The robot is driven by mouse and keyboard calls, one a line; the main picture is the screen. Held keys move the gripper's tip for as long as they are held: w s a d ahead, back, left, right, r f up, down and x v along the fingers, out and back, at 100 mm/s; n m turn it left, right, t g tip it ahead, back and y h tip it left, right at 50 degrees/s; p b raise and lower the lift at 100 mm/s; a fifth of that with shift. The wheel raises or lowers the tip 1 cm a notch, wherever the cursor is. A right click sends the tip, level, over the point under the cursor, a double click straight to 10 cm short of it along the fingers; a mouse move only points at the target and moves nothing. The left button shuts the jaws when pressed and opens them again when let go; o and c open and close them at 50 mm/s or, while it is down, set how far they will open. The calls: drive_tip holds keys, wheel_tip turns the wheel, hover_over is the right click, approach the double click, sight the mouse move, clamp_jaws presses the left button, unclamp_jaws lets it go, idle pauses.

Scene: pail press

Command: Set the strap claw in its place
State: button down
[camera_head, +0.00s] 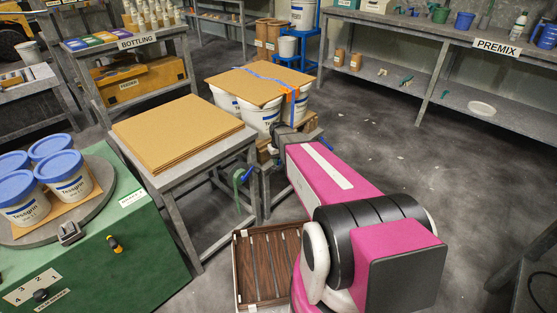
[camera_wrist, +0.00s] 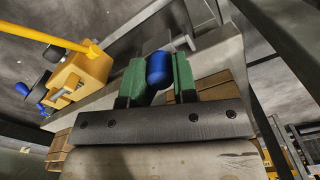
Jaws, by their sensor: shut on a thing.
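My gripper (camera_wrist: 157,82) is shut, its two green finger pads on either side of a blue rounded grip, which I take to be the strap claw (camera_wrist: 159,67). The claw's far end is hard to make out against the grey metal behind it. In the head view my arm hides the fingertips and claw, beside the near right side of the strapped pail stack (camera_head: 263,117). A yellow block (camera_wrist: 82,76) with a yellow bar is left of my fingers.
A grey table with cardboard sheets (camera_head: 177,130) stands left of my arm. A slatted wooden tray (camera_head: 238,268) lies below. The green turntable machine (camera_head: 105,255) with blue-lidded pails (camera_head: 60,171) is at left. Open floor (camera_head: 440,190) lies to the right, before the premix bench (camera_head: 416,30).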

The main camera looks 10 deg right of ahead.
drive_tip(key=shift+f, duration=0.1)
drive_tip(key=c, duration=0.8)
unclamp_jaws()
wheel_tip(320, 180, up, 11)
drive_tip(key=shift+f, duration=0.1)
drive_tip(key=shift+s, duration=0.1)
